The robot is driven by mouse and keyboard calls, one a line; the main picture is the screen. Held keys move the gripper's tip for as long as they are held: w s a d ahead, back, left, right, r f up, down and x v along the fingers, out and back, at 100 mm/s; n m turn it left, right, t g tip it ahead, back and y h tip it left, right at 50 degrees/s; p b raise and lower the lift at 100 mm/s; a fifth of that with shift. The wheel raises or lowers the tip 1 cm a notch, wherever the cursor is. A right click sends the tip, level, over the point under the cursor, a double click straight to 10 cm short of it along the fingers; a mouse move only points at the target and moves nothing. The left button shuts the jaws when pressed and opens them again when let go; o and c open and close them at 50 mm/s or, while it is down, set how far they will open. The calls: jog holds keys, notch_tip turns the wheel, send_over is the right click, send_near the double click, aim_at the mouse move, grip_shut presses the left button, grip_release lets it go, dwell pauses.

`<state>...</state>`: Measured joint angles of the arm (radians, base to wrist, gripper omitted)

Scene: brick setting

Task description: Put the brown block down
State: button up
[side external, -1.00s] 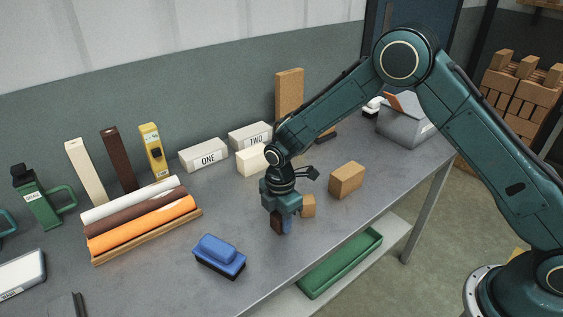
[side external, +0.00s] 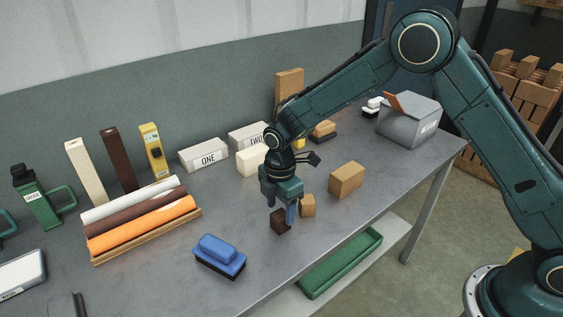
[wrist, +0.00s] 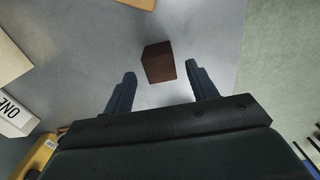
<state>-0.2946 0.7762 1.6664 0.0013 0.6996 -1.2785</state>
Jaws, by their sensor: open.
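The dark brown block (side external: 280,223) rests on the grey table near its front edge, tilted to none of its sides as far as I can see. In the wrist view the brown block (wrist: 158,62) lies just beyond the fingertips, with a gap to each finger. My gripper (side external: 281,207) is open and empty, pointing down just above the block. Its two fingers (wrist: 161,72) stand apart in the wrist view. In the side view a finger partly covers the block's upper edge.
A small tan block (side external: 308,205) stands close right of my gripper, with a larger tan block (side external: 346,179) beyond. A blue brush (side external: 219,256) lies to the left. White boxes (side external: 203,155) stand behind. Bare table lies between brush and rolls (side external: 140,222).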

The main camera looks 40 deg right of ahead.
notch_tip(320, 180, up, 8)
dwell(0.4)
dwell(0.5)
notch_tip(320, 180, up, 9)
jog(key=m+t, duration=0.1)
jog(key=m, duration=0.3)
send_over(282, 214)
jog(key=s+d, duration=0.4)
jog(key=s+d+r+m+t, duration=0.2)
jog(key=s+d+r+m, duration=0.25)
jog(key=s+r, duration=0.3)
jog(key=s+d+r+m+t, duration=0.1)
jog(key=s+m, duration=0.3)
jog(key=s, duration=0.5)
jog(key=s+d+r+m+t, duration=0.1)
jog(key=s+d+m, duration=0.3)
jog(key=s, duration=0.5)
jog(key=shift+s+d+m+t, duration=0.3)
jog(key=shift+m, duration=0.45)
